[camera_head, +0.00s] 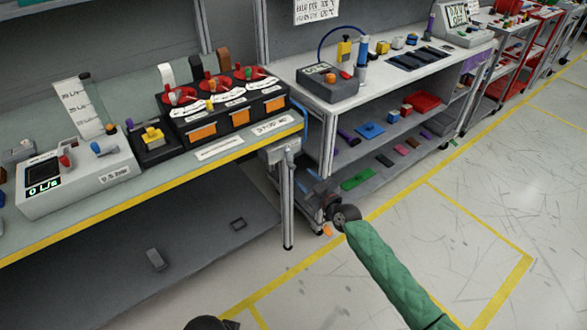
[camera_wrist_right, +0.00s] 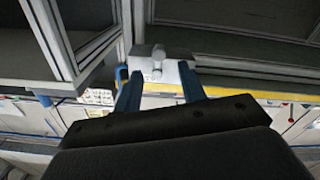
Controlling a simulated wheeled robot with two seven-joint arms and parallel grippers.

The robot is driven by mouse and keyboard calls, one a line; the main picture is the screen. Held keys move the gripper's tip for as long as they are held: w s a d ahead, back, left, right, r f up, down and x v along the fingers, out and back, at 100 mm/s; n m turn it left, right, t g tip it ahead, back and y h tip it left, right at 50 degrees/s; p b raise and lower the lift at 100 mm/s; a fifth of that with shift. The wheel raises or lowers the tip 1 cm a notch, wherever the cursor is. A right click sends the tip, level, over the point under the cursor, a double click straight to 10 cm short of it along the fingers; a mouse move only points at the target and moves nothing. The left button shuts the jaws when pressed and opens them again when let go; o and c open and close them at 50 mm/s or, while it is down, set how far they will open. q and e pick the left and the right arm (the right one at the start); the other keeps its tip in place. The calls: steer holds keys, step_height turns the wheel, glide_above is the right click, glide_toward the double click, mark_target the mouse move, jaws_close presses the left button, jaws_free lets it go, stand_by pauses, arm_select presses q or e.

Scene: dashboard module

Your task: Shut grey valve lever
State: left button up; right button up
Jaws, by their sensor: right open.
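A light grey metal fitting (camera_head: 281,150) sits at the right front corner of the workbench, above its leg; I cannot tell whether it is the grey valve lever. It also shows in the right wrist view (camera_wrist_right: 158,62) as a block with round knobs. My right gripper (camera_head: 313,187) is open, low and to the right of the fitting in the head view. Its two blue fingers (camera_wrist_right: 160,78) show apart in the wrist view, with the fitting beyond and between them. Three red round valve bodies with small levers (camera_head: 210,84) sit on the black module on the bench.
A grey box with a "0 L/s" display (camera_head: 76,176) and a yellow-knobbed black box (camera_head: 152,138) stand on the bench. A shelved cart (camera_head: 335,116) stands close to the bench's right end, leaving a narrow gap. Yellow-lined floor (camera_head: 430,235) is clear at the right.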

mark_target(294, 168)
steer(key=p+x, duration=0.1)
steer(key=x, duration=0.4)
steer(key=shift+w+a, duration=0.2)
steer(key=shift+w, duration=0.2)
arm_select(q)
steer(key=shift+s+a+r+g, duration=0.15)
steer(key=shift+s+a+r, duration=0.15)
steer(key=shift+a+r, duration=0.15)
steer(key=shift+s+a+r+g, duration=0.15)
steer(key=shift+s+a+r, duration=0.15)
steer(key=shift+a, duration=0.2)
arm_select(e)
steer(key=shift+w+a, duration=0.4)
steer(key=shift+w, duration=0.2)
steer(key=shift+c, duration=0.2)
arm_select(q)
steer(key=shift+w+d, duration=0.1)
steer(key=shift+d, duration=0.05)
arm_select(e)
jaws_close()
